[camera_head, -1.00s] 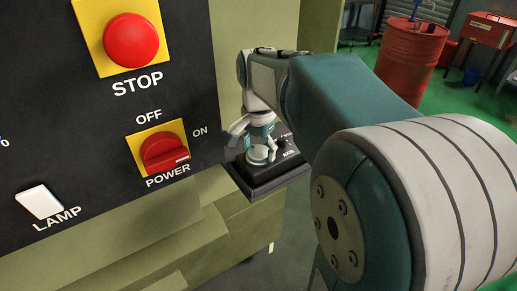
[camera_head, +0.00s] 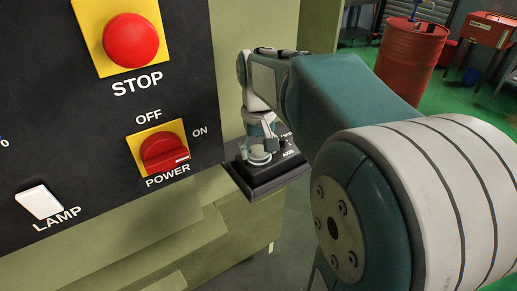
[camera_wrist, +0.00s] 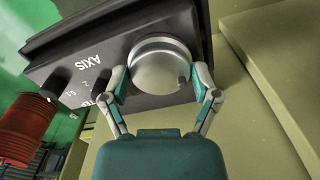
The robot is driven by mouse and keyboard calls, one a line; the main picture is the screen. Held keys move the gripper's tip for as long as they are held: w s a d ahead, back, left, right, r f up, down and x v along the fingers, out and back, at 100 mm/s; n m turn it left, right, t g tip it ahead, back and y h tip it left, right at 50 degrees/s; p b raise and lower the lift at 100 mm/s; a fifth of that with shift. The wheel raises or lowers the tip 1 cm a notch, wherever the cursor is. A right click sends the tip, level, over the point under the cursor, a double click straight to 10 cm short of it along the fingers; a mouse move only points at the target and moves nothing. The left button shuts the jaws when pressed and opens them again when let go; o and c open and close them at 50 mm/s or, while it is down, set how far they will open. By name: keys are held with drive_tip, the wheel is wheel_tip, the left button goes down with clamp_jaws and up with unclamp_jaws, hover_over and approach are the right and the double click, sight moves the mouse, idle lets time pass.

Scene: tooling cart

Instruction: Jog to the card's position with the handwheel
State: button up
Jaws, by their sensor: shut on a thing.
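The handwheel (camera_wrist: 160,66) is a round silver-grey disc on a black pendant box (camera_wrist: 60,40). In the wrist view, the two fingers of my gripper (camera_wrist: 160,88) sit on opposite sides of it and are shut on its rim. In the head view, my gripper (camera_head: 260,148) is over the handwheel on the black pendant (camera_head: 272,178), partly hidden by my own arm. An axis knob (camera_wrist: 53,86) and a second dark knob (camera_wrist: 107,103) stand beside the wheel. The word AXIS is readable. No card is in view.
A dark panel at left carries a red stop button (camera_head: 130,40), a red power switch (camera_head: 164,152) and a white lamp switch (camera_head: 39,202). The pendant rests on an olive machine ledge (camera_head: 215,225). A red drum (camera_head: 410,60) stands on green floor behind.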

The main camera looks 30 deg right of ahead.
sight(258, 151)
drive_tip(key=shift+f+n, duration=0.1)
drive_tip(key=shift+n, duration=0.7)
drive_tip(key=o, duration=1)
drive_tip(key=shift+c, duration=0.2)
drive_tip(key=shift+r, duration=0.2)
wheel_tip(258, 151, up, 12)
drive_tip(key=shift+f, duration=0.2)
